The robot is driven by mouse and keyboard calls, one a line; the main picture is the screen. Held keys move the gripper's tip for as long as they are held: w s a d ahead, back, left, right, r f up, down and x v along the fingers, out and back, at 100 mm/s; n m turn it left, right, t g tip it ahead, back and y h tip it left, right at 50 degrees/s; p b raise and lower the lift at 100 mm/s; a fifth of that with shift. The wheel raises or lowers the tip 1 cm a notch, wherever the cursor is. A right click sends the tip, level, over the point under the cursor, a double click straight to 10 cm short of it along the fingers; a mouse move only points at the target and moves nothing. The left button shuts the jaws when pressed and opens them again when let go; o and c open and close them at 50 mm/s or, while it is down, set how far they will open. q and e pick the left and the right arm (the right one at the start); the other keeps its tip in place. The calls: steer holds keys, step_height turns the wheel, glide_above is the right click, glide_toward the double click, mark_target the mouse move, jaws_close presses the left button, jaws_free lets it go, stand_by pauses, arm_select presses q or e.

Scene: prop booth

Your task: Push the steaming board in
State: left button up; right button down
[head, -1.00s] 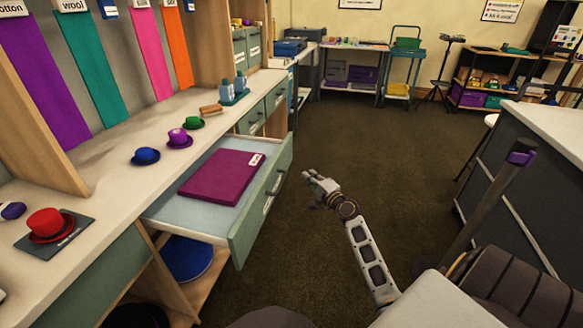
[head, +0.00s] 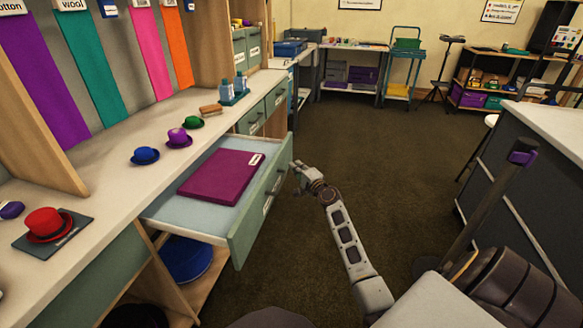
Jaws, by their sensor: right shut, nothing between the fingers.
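The steaming board appears as a pull-out drawer-like board (head: 184,217) with a pale blue top and a green front (head: 247,226), sticking out from under the counter. A flat purple slab (head: 221,177) with a white label lies on it. My right gripper (head: 298,168) is shut and empty, beside the far right end of the green front, near its dark handle. I cannot tell whether it touches the front. My left gripper is not in view.
The counter (head: 103,182) holds small hats: red (head: 45,224), blue (head: 145,155), purple (head: 179,138) and green (head: 191,122). A blue round thing (head: 186,259) sits on the shelf below the board. The brown floor (head: 385,150) to the right is clear up to a dark cabinet (head: 520,190).

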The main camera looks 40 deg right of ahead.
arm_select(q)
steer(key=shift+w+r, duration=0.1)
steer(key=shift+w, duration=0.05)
arm_select(e)
steer(key=shift+w+a, duration=0.65)
steer(key=shift+w, duration=0.15)
steer(key=shift+w+a, duration=0.1)
